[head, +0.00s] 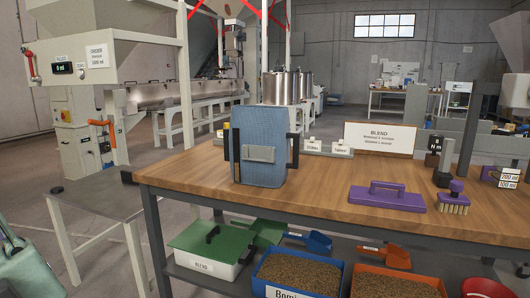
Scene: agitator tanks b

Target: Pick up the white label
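Several white labels are in view, and I cannot tell which one is the task's white label. Two small white label cards, a left one (313,146) and a right one (341,149), stand at the back of the wooden workbench (330,203), just right of a blue case. A larger white sign reading BLEND (380,138) stands upright behind them. At the right end of the bench are small white number labels (508,179). My gripper does not show in the head view.
A blue case (270,137) with black side handles stands on the bench. A purple float (387,196) and purple brush (455,198) lie to its right. A lower shelf holds a green-lidded box (209,248), a blue bin (337,291) and scoops. The bench's front middle is clear.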

